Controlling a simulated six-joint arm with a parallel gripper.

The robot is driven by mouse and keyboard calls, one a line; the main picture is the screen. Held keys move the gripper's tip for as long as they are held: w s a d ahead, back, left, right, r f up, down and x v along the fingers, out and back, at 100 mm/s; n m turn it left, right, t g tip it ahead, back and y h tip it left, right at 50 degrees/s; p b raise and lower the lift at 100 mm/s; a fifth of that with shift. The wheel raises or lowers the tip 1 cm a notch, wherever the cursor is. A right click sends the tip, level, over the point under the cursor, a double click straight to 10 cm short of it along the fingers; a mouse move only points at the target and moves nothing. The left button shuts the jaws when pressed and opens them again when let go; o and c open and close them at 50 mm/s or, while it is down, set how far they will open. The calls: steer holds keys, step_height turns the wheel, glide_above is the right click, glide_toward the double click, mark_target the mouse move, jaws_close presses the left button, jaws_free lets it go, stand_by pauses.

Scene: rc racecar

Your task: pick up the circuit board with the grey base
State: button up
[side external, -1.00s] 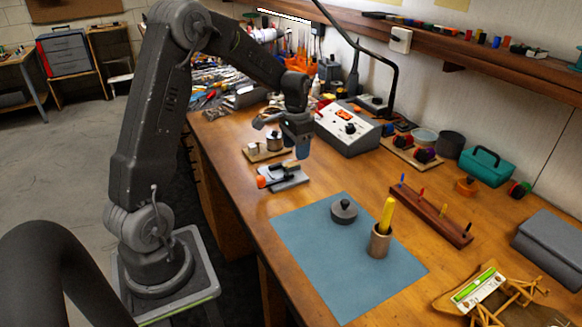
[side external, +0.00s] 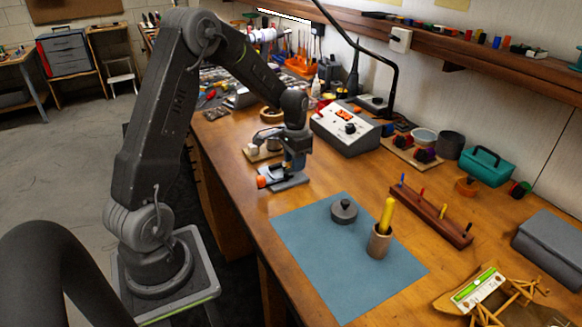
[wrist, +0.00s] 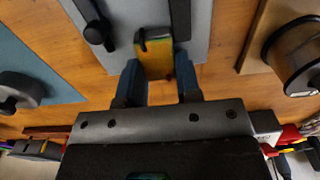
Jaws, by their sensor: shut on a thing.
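The circuit board's grey base (side external: 291,182) lies flat on the wooden bench, beyond the blue mat, with an orange knob at its left end. In the wrist view the grey base (wrist: 113,57) fills the top middle, with a black knob on its left part. A yellow-green board piece (wrist: 158,57) stands out from it between my blue fingertips. My gripper (side external: 295,168) is down at the base, and in the wrist view (wrist: 160,82) it is shut on that piece. In the side view my fingers hide much of the board.
A wooden board with metal cylinders (side external: 262,155) stands close behind the base; its cylinder is near at right in the wrist view (wrist: 298,55). A grey control box (side external: 346,128) is at the back right. The blue mat (side external: 330,265) holds a dark lidded pot (side external: 344,211) and a brown cup (side external: 379,242).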

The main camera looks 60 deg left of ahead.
steer(key=shift+c, duration=1.2)
steer(key=shift+r, duration=0.1)
